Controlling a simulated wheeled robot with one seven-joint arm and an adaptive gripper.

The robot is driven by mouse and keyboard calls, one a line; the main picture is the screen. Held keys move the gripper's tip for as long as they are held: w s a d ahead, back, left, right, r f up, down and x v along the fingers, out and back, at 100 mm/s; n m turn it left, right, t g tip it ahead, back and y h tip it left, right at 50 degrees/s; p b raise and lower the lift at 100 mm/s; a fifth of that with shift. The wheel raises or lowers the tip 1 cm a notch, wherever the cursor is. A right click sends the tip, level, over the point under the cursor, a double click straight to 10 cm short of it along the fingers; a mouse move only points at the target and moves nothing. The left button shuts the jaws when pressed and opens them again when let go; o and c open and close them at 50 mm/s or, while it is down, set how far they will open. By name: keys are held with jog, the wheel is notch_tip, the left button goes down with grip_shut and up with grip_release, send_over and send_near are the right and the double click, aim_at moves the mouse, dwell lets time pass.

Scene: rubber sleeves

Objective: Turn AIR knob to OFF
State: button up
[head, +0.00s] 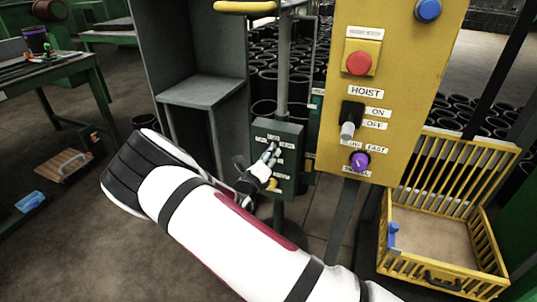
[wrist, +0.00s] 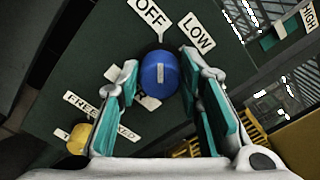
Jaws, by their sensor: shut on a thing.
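The blue round knob (wrist: 160,74) sits on the dark green panel (wrist: 80,50) in the wrist view, with a short pale mark on its face standing nearly upright in the picture. The OFF label (wrist: 150,13) is just above it and the LOW label (wrist: 197,34) above right. A label below it is partly hidden; its last letter looks like R. My gripper (wrist: 159,82) has its teal finger pads on both sides of this knob and is shut on it. In the head view my gripper (head: 269,158) is at the front of the green control box (head: 289,132) and covers the knob.
A yellow hoist panel (head: 400,70) with a red button (head: 359,63), a black switch and a purple knob (head: 359,161) stands close on the right. A yellow crate (head: 445,278) is at lower right. A yellow knob (wrist: 78,138) lies lower left of my gripper.

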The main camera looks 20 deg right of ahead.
jog(key=o, duration=1.2)
jog(key=shift+c, duration=0.2)
jog(key=shift+s, duration=0.1)
jog(key=v, duration=1.2)
jog(key=shift+d, duration=0.1)
